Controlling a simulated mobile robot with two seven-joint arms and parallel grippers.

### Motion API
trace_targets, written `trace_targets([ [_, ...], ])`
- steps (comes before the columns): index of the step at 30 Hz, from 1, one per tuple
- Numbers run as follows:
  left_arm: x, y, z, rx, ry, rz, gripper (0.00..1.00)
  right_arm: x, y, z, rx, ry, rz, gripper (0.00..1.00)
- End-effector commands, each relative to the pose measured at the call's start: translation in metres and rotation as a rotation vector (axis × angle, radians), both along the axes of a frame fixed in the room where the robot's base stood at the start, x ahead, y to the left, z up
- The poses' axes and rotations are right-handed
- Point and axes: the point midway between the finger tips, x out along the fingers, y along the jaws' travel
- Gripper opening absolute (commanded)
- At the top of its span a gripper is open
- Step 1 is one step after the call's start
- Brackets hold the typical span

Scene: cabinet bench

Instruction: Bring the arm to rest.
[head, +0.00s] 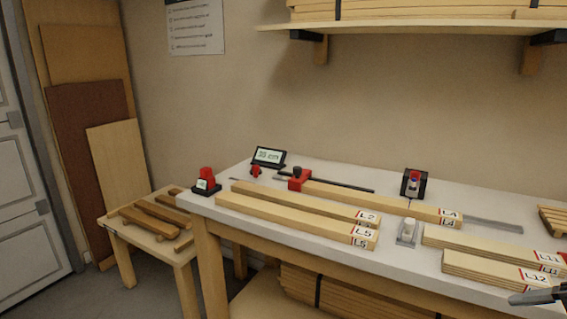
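A dark gripper tip (532,298), which I take to be my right gripper, shows at the lower right edge of the head view. It is in front of or over the board marked L12 (490,271); I cannot tell whether it touches. Most of this gripper and its arm are cut off by the frame, and whether it is open or shut does not show. My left gripper is not in view.
The white-topped bench (300,248) carries labelled boards, L5 (290,219) and L2 (290,202) among them. A red clamp (299,179), a small display (268,156) and a red-topped device (206,181) stand at the back left. A low table (118,222) holds wood offcuts.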

Motion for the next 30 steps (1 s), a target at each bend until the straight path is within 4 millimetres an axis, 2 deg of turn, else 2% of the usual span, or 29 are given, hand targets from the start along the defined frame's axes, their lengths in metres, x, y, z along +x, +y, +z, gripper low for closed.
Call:
trace_targets([
  [1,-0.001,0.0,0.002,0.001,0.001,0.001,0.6,-0.006,0.002,-0.012,0.073,-0.014,-0.056,0.64],
  [8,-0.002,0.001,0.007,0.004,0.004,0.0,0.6,-0.029,0.014,-0.063,0.331,-0.059,-0.319,0.64],
  [17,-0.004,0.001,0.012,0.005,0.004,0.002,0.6,-0.068,0.047,-0.129,0.607,-0.018,-0.707,0.64],
  [23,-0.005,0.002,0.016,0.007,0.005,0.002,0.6,-0.097,0.089,-0.168,0.762,0.083,-0.963,0.64],
  [30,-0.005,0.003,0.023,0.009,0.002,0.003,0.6,-0.13,0.162,-0.2,0.922,0.28,-1.227,0.64],
])
